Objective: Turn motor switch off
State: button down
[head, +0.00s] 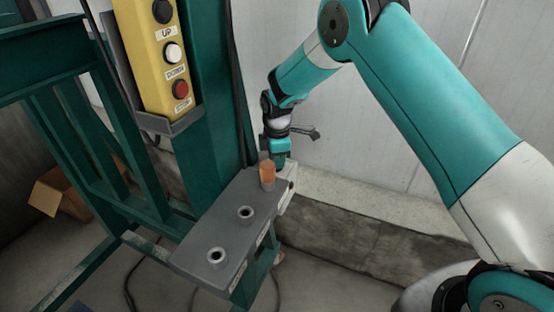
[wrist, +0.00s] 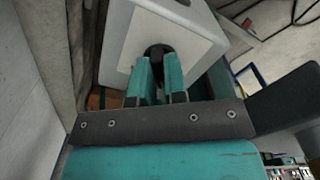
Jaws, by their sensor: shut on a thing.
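In the wrist view, the motor switch is a round black knob (wrist: 158,51) on a pale panel (wrist: 190,38) of a grey box. The two teal fingers of my gripper (wrist: 159,64) are shut on the knob, one on each side. The fingers hide part of it, and I cannot tell which way the knob is turned. In the head view, my gripper (head: 280,160) is small and partly hidden, behind the orange cylinder at the far end of the grey holder. The knob is not clearly visible there.
The grey holder (head: 195,245) has two round sockets and an orange cylinder (head: 267,176). A yellow button box (head: 155,75) hangs on the green frame (head: 205,60) at the left. A wall stands behind my arm. A cardboard box (head: 45,195) lies at the far left.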

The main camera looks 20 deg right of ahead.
jog(key=c, duration=1.2)
grip_release()
jog(key=shift+o, duration=0.2)
jog(key=shift+r, duration=0.1)
notch_tip(320, 180, up, 17)
jog(key=b, duration=0.2)
jog(key=shift+r, duration=0.15)
